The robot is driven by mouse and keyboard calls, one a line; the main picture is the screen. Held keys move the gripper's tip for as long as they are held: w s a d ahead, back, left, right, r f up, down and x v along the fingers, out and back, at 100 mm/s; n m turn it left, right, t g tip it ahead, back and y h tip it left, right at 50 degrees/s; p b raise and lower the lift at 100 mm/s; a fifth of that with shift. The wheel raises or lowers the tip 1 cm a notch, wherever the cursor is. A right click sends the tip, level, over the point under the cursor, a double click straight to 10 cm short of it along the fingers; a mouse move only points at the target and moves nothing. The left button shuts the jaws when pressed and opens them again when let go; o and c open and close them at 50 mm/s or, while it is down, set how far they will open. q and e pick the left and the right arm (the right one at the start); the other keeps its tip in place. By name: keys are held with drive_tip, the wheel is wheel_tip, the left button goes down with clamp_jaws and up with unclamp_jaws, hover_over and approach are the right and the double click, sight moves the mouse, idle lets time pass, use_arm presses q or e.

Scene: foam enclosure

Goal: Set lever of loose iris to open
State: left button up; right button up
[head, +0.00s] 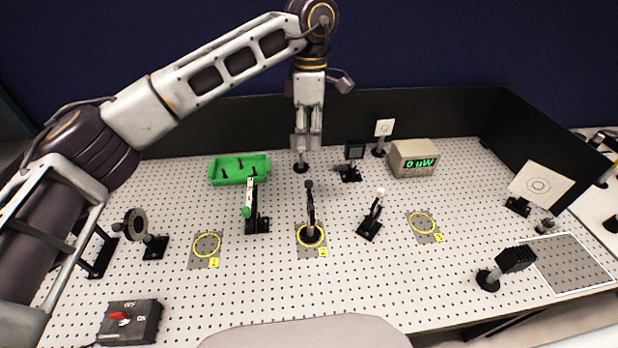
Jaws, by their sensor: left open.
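My left gripper (306,146) points down over the back middle of the perforated board, with its fingers apart. Directly below it is a short dark post on a round base (301,168); the gripper hides what is above the base, and I cannot tell whether they touch. A dark, thin, upright mount with a knob on top (310,205) stands on the middle yellow circle, seen nearly edge-on. A dark ring-shaped mount (136,223) stands at the left. I cannot tell for sure which is the loose iris, and no lever position is readable. My right gripper is out of view.
A green tray (226,179) is at the back left. A meter (414,157) reads 0 uW. Mounts stand around the board (365,275). The left and right yellow circles are empty. A switch box (131,322) is at front left. Black walls close the back and right.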

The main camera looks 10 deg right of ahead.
sight(309, 180)
use_arm(q)
drive_tip(key=shift+f, duration=0.1)
drive_tip(key=f+p, duration=0.1)
drive_tip(key=f, duration=0.3)
drive_tip(key=f+p, duration=0.1)
drive_tip(key=f, duration=0.4)
drive_tip(key=s+f+p, duration=0.1)
drive_tip(key=f, duration=0.3)
drive_tip(key=shift+a+f, duration=0.1)
drive_tip(key=shift+f, duration=0.25)
clamp_jaws()
